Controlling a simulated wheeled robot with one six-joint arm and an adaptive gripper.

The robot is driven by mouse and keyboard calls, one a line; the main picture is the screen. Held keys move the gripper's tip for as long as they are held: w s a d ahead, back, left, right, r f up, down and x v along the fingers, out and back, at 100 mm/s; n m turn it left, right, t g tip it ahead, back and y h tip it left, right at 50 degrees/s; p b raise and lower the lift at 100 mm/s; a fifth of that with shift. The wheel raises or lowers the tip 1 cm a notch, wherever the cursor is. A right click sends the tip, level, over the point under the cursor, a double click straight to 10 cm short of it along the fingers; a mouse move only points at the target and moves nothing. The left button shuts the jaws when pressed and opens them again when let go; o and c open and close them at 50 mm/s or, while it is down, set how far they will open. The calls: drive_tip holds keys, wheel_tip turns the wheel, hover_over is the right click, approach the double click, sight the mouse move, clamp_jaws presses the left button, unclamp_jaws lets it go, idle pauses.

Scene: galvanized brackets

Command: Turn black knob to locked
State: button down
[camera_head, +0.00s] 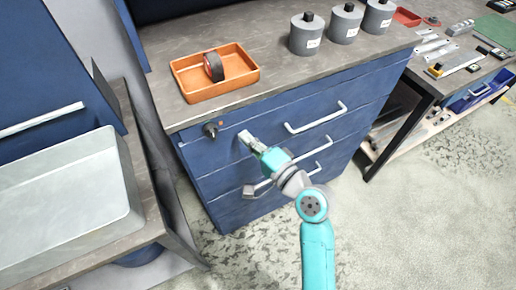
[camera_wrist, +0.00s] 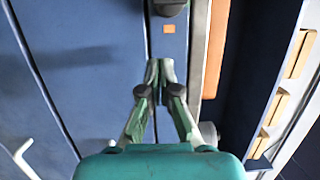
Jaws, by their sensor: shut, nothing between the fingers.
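The black knob (camera_head: 210,130) sticks out of the upper left of the blue cabinet's top drawer front. A small orange mark (camera_head: 221,123) is beside it. I cannot tell which way the knob points.
The drawer handle (camera_head: 316,118) is right of my gripper. An orange tray (camera_head: 190,95) holding a dark round roll (camera_head: 213,66) stands on the worktop above the knob. Several grey canisters (camera_head: 306,36) stand farther right. A pale basin (camera_head: 75,195) is at left.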

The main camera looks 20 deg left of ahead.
sight(212, 133)
drive_tip(key=x, duration=0.3)
drive_tip(key=shift+a, duration=0.15)
drive_tip(key=shift+s+a, duration=0.35)
drive_tip(key=shift+s, duration=0.2)
drive_tip(key=shift+s+a, duration=0.35)
drive_tip(key=shift+s, duration=0.2)
drive_tip(key=shift+s+a, duration=0.4)
drive_tip(key=shift+s, duration=0.05)
drive_tip(key=shift+s+a+f+m+t, duration=0.1)
drive_tip(key=shift+f+m+t, duration=0.05)
drive_tip(key=shift+m, duration=0.6)
drive_tip(key=shift+s+f+m+t, duration=0.1)
drive_tip(key=shift+f+m+t, duration=0.1)
drive_tip(key=shift+m, duration=0.55)
drive_tip(key=m+t, duration=0.1)
drive_tip(key=m, duration=0.3)
drive_tip(key=s+a+m+t, duration=0.1)
drive_tip(key=m, duration=0.3)
drive_tip(key=s+f+m+t, duration=0.1)
drive_tip(key=m, duration=0.3)
drive_tip(key=shift+a+m+y, duration=0.3)
drive_tip(key=shift+a, duration=0.1)
drive_tip(key=shift+s+a+r, duration=0.2)
drive_tip(key=shift+s+a, duration=0.1)
drive_tip(key=shift+s, duration=0.05)
